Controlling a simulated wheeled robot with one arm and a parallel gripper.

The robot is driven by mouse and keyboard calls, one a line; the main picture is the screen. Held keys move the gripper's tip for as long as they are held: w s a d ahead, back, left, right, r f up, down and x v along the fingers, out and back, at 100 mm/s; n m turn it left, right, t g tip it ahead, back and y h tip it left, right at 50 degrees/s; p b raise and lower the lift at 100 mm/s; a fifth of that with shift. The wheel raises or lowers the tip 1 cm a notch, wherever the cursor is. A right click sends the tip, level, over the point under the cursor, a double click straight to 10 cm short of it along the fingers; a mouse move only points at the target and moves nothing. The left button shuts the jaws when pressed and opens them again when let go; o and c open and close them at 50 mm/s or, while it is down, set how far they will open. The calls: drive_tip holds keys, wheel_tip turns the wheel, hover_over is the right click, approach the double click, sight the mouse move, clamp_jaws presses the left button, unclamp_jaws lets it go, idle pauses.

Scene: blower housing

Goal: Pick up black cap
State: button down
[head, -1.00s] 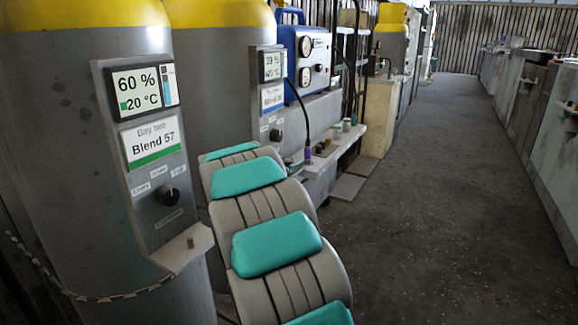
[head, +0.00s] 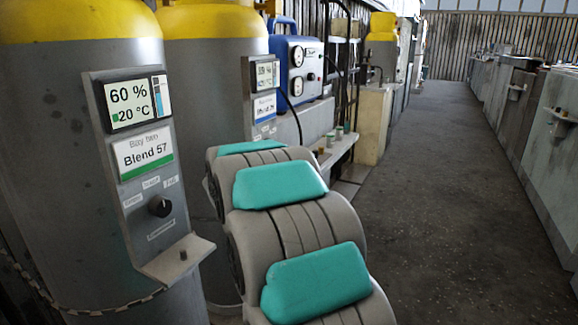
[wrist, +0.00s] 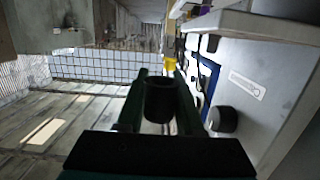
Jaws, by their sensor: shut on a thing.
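The black cap (wrist: 159,99) shows in the wrist view as a dark round piece between the two dark green fingers of my gripper (wrist: 158,86). My gripper is shut on it, and the cap is held beside a pale grey panel. The cap's far side is hidden. In the head view, my gripper and the cap are hidden behind my own grey and teal arm.
A black knob (wrist: 223,119) sits on the grey panel (wrist: 262,75) close to the right of my gripper. In the head view, a bay panel (head: 150,165) with a ledge stands on the left before gas cylinders (head: 45,110). The aisle floor (head: 450,200) is clear.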

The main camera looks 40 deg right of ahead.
drive_tip(key=s+a, duration=0.2)
drive_tip(key=s, duration=0.7)
drive_tip(key=shift+a+r, duration=0.3)
drive_tip(key=shift+r, duration=0.15)
